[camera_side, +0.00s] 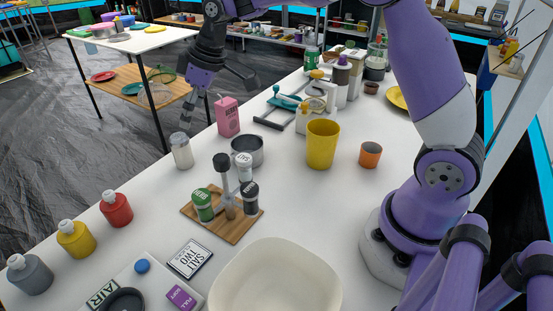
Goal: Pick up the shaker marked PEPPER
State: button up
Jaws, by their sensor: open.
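A wooden board (238,231) with an upright post (229,205) holds several small shakers. A green-lidded shaker (203,205) marked HERB stands at its left, and a white-topped shaker (245,169) stands behind the post. A dark-topped shaker (250,196) stands at the right; its side label is too small to read. I cannot read PEPPER on any shaker. My gripper (219,104) is open and empty, in the air beyond the board, above the far side of the table near a pink carton (228,117).
A grey pot (247,151), clear jar (181,151), yellow cup (322,145) and orange cup (370,155) stand around the board. A cream dish (275,285) and SALT TWO card (190,258) lie in front. Red (116,209) and yellow (75,239) bottles line the left edge.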

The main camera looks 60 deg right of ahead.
aim_at(182, 152)
jog(key=shift+n, duration=0.3)
jog(key=x, duration=0.4)
jog(key=w+x, duration=0.1)
jog(key=x, duration=0.3)
jog(key=shift+d+r, duration=0.2)
jog(key=shift+d+x, duration=0.2)
jog(key=shift+x, duration=1.2)
jog(key=shift+d+x, duration=0.2)
jog(key=shift+x, duration=1.2)
jog(key=shift+s+f, duration=0.1)
jog(key=c, duration=1.3)
